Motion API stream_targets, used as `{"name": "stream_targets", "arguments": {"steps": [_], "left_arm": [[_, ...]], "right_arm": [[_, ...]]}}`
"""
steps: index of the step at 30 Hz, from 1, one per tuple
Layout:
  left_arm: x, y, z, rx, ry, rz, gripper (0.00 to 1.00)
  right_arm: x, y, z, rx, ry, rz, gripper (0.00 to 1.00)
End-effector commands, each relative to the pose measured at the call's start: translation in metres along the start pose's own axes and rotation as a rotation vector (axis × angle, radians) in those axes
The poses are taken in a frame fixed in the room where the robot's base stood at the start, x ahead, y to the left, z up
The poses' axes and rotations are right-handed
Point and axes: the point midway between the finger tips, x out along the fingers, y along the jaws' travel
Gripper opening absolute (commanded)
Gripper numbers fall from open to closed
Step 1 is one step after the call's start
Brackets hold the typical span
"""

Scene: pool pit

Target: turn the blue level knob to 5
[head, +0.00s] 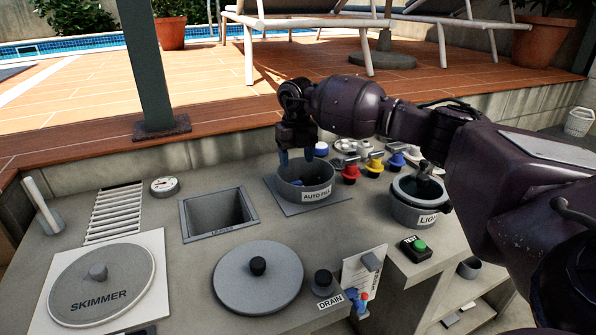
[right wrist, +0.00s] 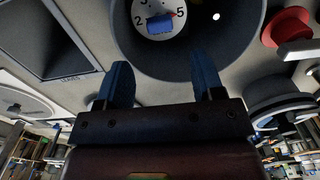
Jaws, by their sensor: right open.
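The blue level knob (right wrist: 160,24) sits on a white numbered dial at the bottom of the grey round AUTO FILL pot (head: 318,193). In the right wrist view a 2 shows left of the knob and a 5 to its upper right. A small red mark shows at the knob's right, on the side of the 5. In the head view the pot's rim hides most of the knob. My right gripper (head: 297,157) is open and empty above the pot; its two blue fingers in the wrist view (right wrist: 162,82) are apart from the knob. My left gripper is out of view.
A square LEAVES opening (head: 218,214) lies left of the pot. Red, yellow and blue valve handles (head: 374,162) stand to its right, near the LIGHT pot (head: 419,200). The SKIMMER lid (head: 100,283), a grey round lid (head: 258,280) and a green button (head: 419,245) are in front.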

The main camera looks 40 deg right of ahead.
Motion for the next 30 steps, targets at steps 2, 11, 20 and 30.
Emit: {"name": "stream_targets", "arguments": {"steps": [2, 11, 20, 30], "left_arm": [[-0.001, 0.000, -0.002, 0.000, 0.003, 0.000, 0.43], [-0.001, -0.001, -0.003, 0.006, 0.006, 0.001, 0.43], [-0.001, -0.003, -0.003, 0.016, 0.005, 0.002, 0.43], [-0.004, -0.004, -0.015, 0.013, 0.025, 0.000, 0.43]], "right_arm": [[-0.013, 0.000, 0.000, 0.000, -0.002, -0.001, 0.62], [-0.030, 0.000, 0.000, 0.001, 0.002, -0.001, 0.62], [-0.030, 0.000, 0.000, 0.001, 0.002, -0.001, 0.62], [-0.052, -0.001, -0.002, 0.000, -0.019, 0.005, 0.62]]}}
